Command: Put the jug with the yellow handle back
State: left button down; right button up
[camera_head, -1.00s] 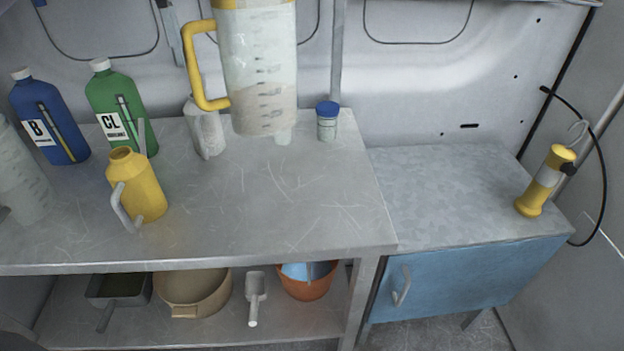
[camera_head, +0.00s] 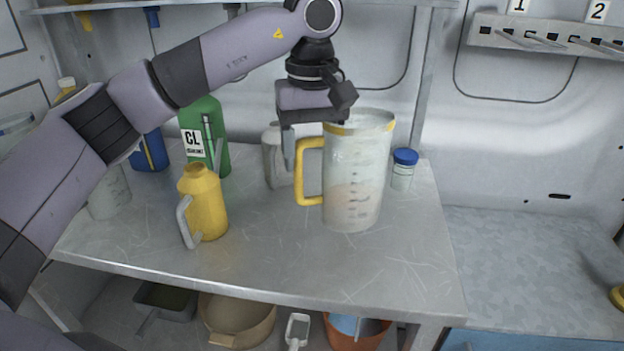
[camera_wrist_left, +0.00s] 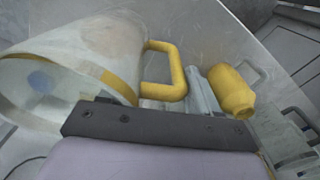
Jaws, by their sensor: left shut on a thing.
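The jug with the yellow handle (camera_head: 355,180) is a large clear measuring jug, upright at the middle right of the bench. My left gripper (camera_head: 298,142) is shut on its yellow handle (camera_head: 305,172), coming from above; the exact grip is partly hidden by the gripper body. I cannot tell whether the jug's base touches the bench top or is just above it. In the left wrist view the jug (camera_wrist_left: 85,60) is at the left, with its handle (camera_wrist_left: 168,75) just beyond the gripper. My right gripper is not in view.
A blue-capped jar (camera_head: 403,170) stands right of the jug. A pale grey container (camera_head: 277,158) is behind its handle. A yellow can (camera_head: 203,205), green bottle (camera_head: 204,135) and blue bottle (camera_head: 150,152) stand left. The front of the bench (camera_head: 290,265) is clear.

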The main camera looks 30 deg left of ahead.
aim_at(312, 197)
pick_arm(q)
jog(key=shift+f, duration=2.45)
jog(key=shift+c, duration=1.2)
grip_release()
jog(key=shift+f, duration=0.1)
notch_tip(312, 197, up, 12)
jog(key=shift+r+p, duration=0.2)
jog(key=shift+p, duration=0.1)
jog(key=shift+f, duration=0.1)
